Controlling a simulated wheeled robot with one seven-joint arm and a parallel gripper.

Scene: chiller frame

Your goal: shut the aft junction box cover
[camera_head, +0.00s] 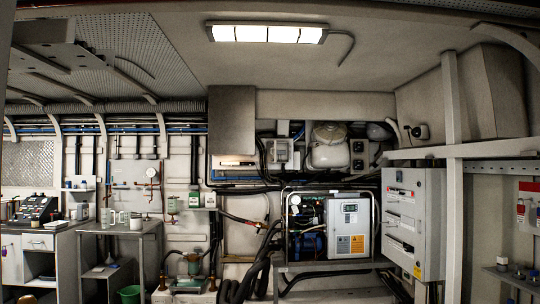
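I cannot tell for sure which box is the aft junction box. A small grey box (279,153) is on the back wall among cables, left of a rounded beige unit (330,146). A large grey cabinet (428,215) stands at the right with labels and slots on its face. A plain grey-brown panel (231,120) hangs high on the back wall, left of the small box. Whether any of these is an open cover is too small to tell. My gripper is not in view.
A chiller unit with a white panel (348,229) sits on a frame at centre right. Thick black hoses (262,267) run down beside it. A bench with jars (123,222) and a green bucket (129,294) are at left. A pale post (453,180) stands at right.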

